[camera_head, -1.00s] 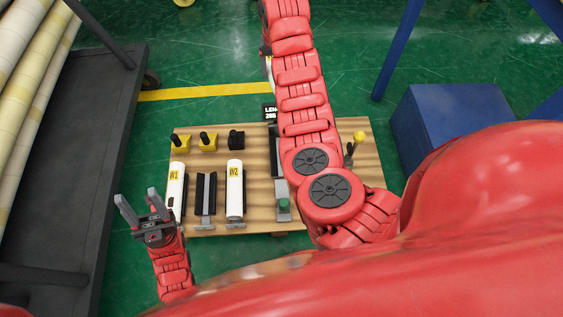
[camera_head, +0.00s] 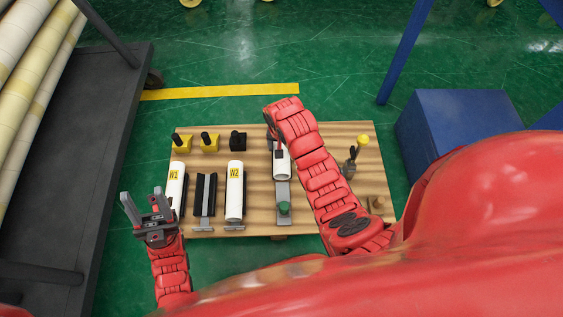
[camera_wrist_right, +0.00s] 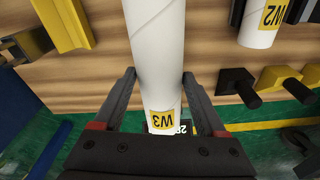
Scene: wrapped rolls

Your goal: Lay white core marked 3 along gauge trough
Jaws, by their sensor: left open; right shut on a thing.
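In the head view my right arm partly hides this gripper. My left gripper (camera_head: 148,208) is open and empty by the board's left front corner.
On the wooden board (camera_head: 258,190) lie white cores W1 (camera_head: 175,190) and W2 (camera_head: 235,190), with an empty dark trough (camera_head: 205,192) between them. Yellow and black blocks (camera_head: 238,140) stand behind. A yellow-knobbed lever (camera_head: 362,141) is on the right; a blue box (camera_head: 455,135) stands beyond.

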